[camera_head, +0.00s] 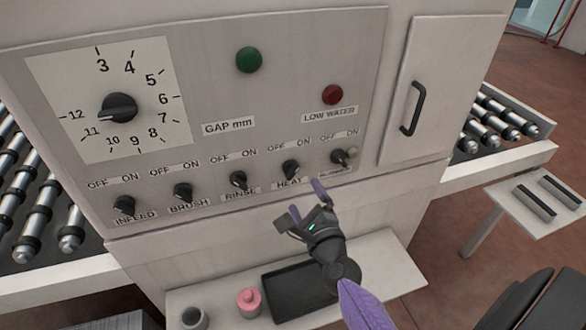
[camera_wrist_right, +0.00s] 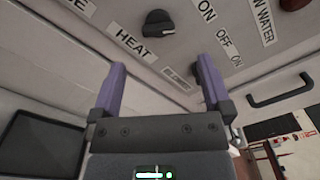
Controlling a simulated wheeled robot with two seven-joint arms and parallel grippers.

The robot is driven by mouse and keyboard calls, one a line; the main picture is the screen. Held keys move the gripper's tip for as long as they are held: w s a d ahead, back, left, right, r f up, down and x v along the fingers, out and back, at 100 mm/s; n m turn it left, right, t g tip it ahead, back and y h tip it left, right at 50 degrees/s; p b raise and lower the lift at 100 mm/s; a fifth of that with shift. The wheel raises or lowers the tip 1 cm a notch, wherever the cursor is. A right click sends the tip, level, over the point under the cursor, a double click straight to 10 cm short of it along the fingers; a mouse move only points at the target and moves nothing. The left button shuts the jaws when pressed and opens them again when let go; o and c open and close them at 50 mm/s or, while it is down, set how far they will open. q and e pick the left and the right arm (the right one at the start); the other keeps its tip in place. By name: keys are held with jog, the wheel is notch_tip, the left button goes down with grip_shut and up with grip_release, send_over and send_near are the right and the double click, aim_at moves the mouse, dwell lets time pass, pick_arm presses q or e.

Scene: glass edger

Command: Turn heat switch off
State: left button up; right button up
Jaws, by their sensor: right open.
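The heat switch (camera_head: 291,169) is a black rotary knob on the grey panel, above the HEAT label and below its own OFF and ON marks. It also shows at the top of the right wrist view (camera_wrist_right: 158,24). I cannot tell clearly which mark it points to. My right gripper (camera_head: 307,200) is open and empty, below the HEAT label and apart from the knob. Its two purple fingers (camera_wrist_right: 162,68) point up toward the panel, with the knob beyond them. My left gripper is not in view.
Similar knobs for rinse (camera_head: 238,181), brush (camera_head: 183,193) and infeed (camera_head: 124,206) lie left; another knob (camera_head: 340,157) lies close right. A door handle (camera_head: 414,108) projects at right.

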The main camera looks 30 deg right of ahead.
aim_at(293, 174)
jog(key=b+x, duration=0.1)
jog(key=x, duration=0.6)
jog(key=shift+w+f, duration=0.2)
jog(key=shift+w, duration=0.1)
jog(key=shift+w+d, duration=0.15)
jog(key=shift+w, duration=0.35)
jog(key=shift+c, duration=0.2)
jog(key=c, duration=1.2)
jog(key=shift+c, duration=0.2)
